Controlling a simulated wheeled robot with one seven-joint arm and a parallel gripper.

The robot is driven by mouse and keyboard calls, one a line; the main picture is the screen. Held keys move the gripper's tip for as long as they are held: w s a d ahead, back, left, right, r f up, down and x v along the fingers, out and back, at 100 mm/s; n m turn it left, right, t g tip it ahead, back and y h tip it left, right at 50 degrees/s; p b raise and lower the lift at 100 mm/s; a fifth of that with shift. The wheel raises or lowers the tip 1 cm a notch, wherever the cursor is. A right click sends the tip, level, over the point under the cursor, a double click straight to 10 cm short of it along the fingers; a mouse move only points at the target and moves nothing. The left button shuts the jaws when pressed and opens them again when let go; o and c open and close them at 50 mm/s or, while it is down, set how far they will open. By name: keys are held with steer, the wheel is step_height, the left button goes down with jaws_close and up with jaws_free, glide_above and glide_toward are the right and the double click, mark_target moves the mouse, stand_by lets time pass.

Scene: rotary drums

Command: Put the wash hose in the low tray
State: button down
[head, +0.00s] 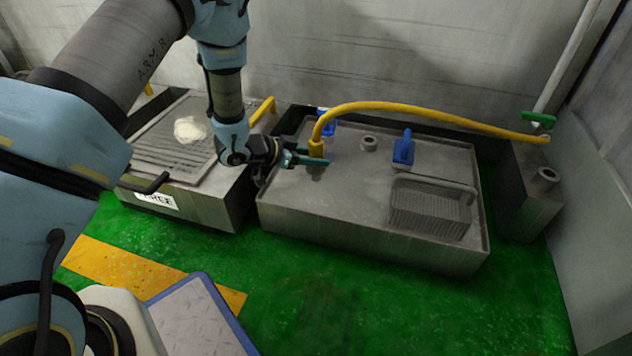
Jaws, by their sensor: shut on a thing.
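The yellow wash hose (410,107) arches from the pipe at the right wall across to the left. Its thicker yellow end (316,148) points down over the large grey metal tray (370,235), a low rimmed box on the floor. My gripper (314,161) is at this hose end, with teal fingers shut on it. The hose end is upright, above the left back part of the tray. Whether its tip touches the tray surface, I cannot tell.
Two blue handles (403,149) (327,122) and a small round fitting (369,143) stand on the tray, with a wire basket (432,208) at its right. Left is a grated unit (190,200) with a pale lump (190,130). Green floor (350,300) in front is clear.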

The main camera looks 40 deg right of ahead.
mark_target(316, 174)
step_height(316, 174, down, 6)
steer(key=shift+r+b, duration=0.1)
steer(key=shift+b, duration=1.15)
steer(key=shift+f, duration=0.2)
steer(key=shift+c, duration=2.4)
jaws_free()
steer(key=shift+r, duration=0.2)
steer(key=p+v, duration=0.5)
steer(key=v, duration=0.7)
